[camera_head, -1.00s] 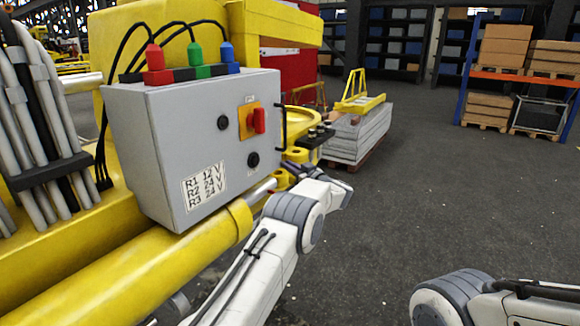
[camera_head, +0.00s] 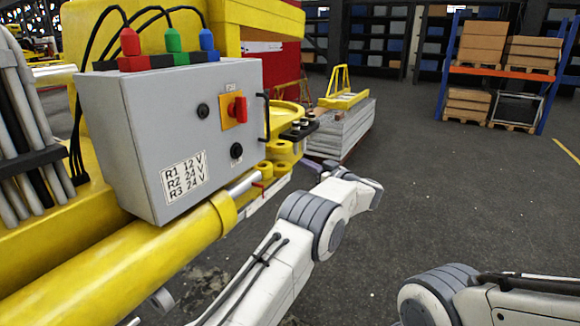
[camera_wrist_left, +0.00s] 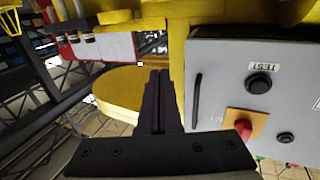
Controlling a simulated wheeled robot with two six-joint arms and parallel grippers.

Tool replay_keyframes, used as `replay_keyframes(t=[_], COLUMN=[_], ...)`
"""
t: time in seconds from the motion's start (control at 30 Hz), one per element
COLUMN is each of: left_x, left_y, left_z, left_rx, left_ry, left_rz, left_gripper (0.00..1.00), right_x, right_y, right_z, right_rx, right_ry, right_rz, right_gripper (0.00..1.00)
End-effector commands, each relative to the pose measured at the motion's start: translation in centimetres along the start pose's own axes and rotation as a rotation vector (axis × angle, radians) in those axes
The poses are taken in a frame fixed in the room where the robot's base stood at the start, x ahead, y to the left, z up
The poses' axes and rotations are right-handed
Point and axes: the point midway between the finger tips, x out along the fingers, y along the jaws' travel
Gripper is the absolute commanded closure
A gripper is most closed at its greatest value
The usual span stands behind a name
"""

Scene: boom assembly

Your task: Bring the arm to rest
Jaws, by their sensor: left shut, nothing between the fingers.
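My left arm (camera_head: 325,222) reaches in from the bottom, in front of the yellow boom and right of the grey control box (camera_head: 185,120). Its gripper is only partly seen there, small and dark behind the wrist. In the left wrist view my left gripper (camera_wrist_left: 160,76) has its two black fingers together with nothing between them. They point toward a yellow part (camera_wrist_left: 120,92), apart from the box (camera_wrist_left: 235,70), which is to their right. My right arm (camera_head: 440,295) shows at the bottom right; its gripper is out of view.
The box carries a red switch (camera_head: 238,108), black knobs and a side handle (camera_head: 264,118). A yellow cylinder (camera_head: 120,265) runs below it. A loaded pallet (camera_head: 340,130) and shelving (camera_head: 510,60) stand behind. The dark floor (camera_head: 470,190) to the right is clear.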

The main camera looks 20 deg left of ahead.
Motion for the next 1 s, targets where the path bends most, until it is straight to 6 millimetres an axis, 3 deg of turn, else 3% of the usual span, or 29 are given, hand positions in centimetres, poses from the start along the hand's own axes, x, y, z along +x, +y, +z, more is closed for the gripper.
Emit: replay_keyframes(t=[0.17, 0.33, 0.5, 0.63, 0.77, 0.87, 1.0], left_x=[-1.6, -1.1, -0.3, -1.8, -5.0, -8.4, -13.2], left_y=[0.6, 1.4, 2.8, 2.1, -1.2, -6.0, -14.2], left_z=[0.1, -1.6, -4.3, -3.7, -0.6, 3.0, 7.7], left_rx=[0.000, -0.008, -0.003, 0.045, 0.133, 0.221, 0.351], left_ry=[-0.001, 0.020, 0.011, -0.095, -0.287, -0.480, -0.744], left_rz=[-0.002, 0.084, 0.367, 0.608, 0.797, 0.891, 0.935], left_gripper=[1.00, 1.00, 1.00, 1.00, 1.00, 1.00, 1.00], right_x=[0.7, 0.7, 0.7, 0.7, 0.7, 0.7, 0.7], right_y=[0.1, 0.1, 0.1, 0.1, 0.1, 0.1, 0.1], right_z=[0.0, 0.0, 0.0, 0.0, 0.0, 0.0, 0.0], right_rx=[-0.001, -0.001, -0.001, -0.001, 0.000, 0.000, 0.000], right_ry=[0.001, 0.001, 0.001, 0.001, 0.001, 0.001, 0.001], right_rz=[0.000, 0.000, 0.000, 0.000, 0.000, 0.000, 0.000], right_gripper=[0.29, 0.29, 0.29, 0.29, 0.29, 0.29, 0.29])
